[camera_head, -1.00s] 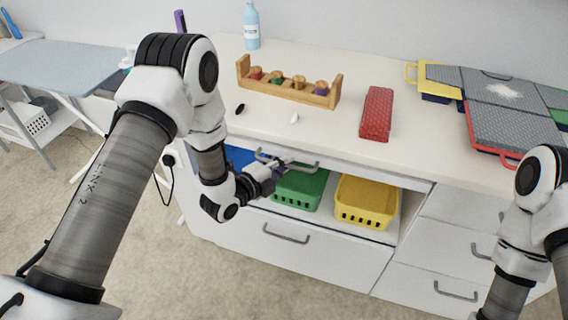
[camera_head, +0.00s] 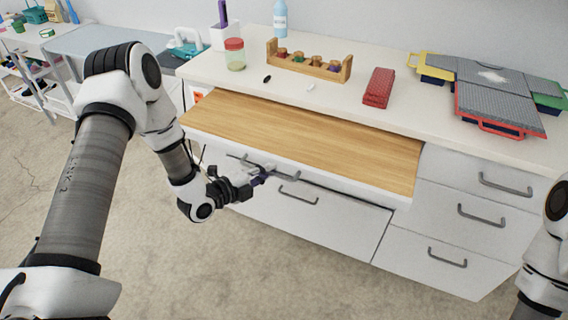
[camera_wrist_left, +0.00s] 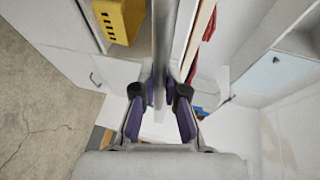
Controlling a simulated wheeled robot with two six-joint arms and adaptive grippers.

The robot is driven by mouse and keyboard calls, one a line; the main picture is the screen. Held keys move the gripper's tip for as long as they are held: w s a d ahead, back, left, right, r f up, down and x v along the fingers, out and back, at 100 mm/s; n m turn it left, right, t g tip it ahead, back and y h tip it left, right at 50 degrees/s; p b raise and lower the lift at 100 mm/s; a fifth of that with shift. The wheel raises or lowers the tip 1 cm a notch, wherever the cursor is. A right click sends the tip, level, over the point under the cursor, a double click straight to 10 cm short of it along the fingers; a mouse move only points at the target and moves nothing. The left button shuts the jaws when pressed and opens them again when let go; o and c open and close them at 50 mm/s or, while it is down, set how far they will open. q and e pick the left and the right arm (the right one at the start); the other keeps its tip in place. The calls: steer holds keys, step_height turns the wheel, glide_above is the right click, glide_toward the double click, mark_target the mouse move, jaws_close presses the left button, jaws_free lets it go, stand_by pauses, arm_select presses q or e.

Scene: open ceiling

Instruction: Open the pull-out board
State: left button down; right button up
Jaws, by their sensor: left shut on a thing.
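The pull-out board (camera_head: 310,138), with a light wood top and a white front, sticks out from under the white countertop, over the lower drawer. A grey bar handle (camera_head: 289,177) is on its front. My left gripper (camera_head: 262,174) is at this handle and shut on it, with the board level. In the left wrist view the gripper's purple-padded fingers (camera_wrist_left: 160,92) close around a grey bar, and a strip of the board's wood (camera_wrist_left: 203,28) shows beside it. My right arm shows at the right edge, but its gripper is out of view.
The board's top is bare. A yellow bin (camera_wrist_left: 120,18) shows in the wrist view. The floor in front is clear.

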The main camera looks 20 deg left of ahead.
arm_select(q)
steer(key=s+p, duration=0.2)
steer(key=s, duration=0.7)
steer(key=shift+s+a+p, duration=0.15)
steer(key=shift+s+p, duration=0.05)
steer(key=shift+p, duration=0.15)
steer(key=c, duration=1.2)
jaws_free()
steer(key=shift+a, duration=0.1)
steer(key=v, duration=0.7)
steer(key=shift+s, duration=0.2)
